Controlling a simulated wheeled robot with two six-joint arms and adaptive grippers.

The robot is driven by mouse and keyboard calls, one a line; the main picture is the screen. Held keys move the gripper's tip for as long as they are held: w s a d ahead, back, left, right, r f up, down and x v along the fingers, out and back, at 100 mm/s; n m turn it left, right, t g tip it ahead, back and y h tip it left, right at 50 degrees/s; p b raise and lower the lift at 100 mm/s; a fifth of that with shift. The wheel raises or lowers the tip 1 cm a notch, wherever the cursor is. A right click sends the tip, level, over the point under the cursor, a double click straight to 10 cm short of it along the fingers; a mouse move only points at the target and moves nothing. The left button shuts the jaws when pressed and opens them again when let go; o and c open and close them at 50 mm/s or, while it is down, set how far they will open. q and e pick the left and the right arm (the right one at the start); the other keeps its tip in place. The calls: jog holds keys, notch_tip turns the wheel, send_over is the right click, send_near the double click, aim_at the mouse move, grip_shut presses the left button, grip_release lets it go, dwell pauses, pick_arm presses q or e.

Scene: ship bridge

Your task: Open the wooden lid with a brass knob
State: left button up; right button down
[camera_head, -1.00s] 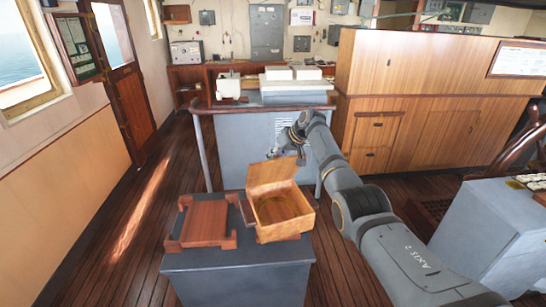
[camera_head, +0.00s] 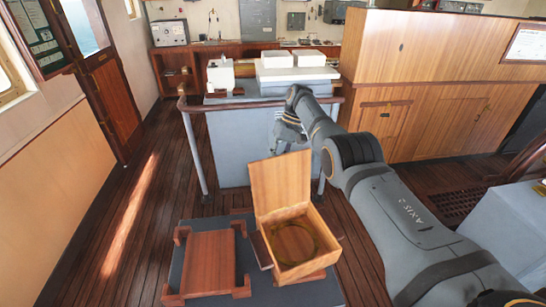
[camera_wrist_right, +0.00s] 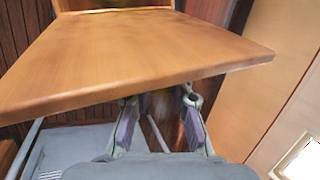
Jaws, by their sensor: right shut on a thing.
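The wooden lid (camera_head: 280,183) of a small wooden box (camera_head: 301,265) stands raised at the box's back edge, its inner face toward me. The box is open and a round ring-like outline shows inside. The brass knob is hidden behind the lid. In the right wrist view the lid (camera_wrist_right: 140,55) is a broad panel close across the picture. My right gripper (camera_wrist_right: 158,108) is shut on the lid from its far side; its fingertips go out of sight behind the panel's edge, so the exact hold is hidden. My left gripper is not in view.
The box stands on a grey stand beside a wooden tray-like frame (camera_head: 209,262). Behind are a handrail (camera_head: 235,105) and a grey console with white boxes (camera_head: 292,75). Wooden cabinets (camera_head: 450,85) stand to the right. Floor (camera_head: 130,210) is clear on the left.

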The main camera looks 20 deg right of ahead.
jog(key=shift+w, duration=0.1)
jog(key=shift+r, duration=0.1)
dwell(0.3)
jog(key=c, duration=1.2)
grip_release()
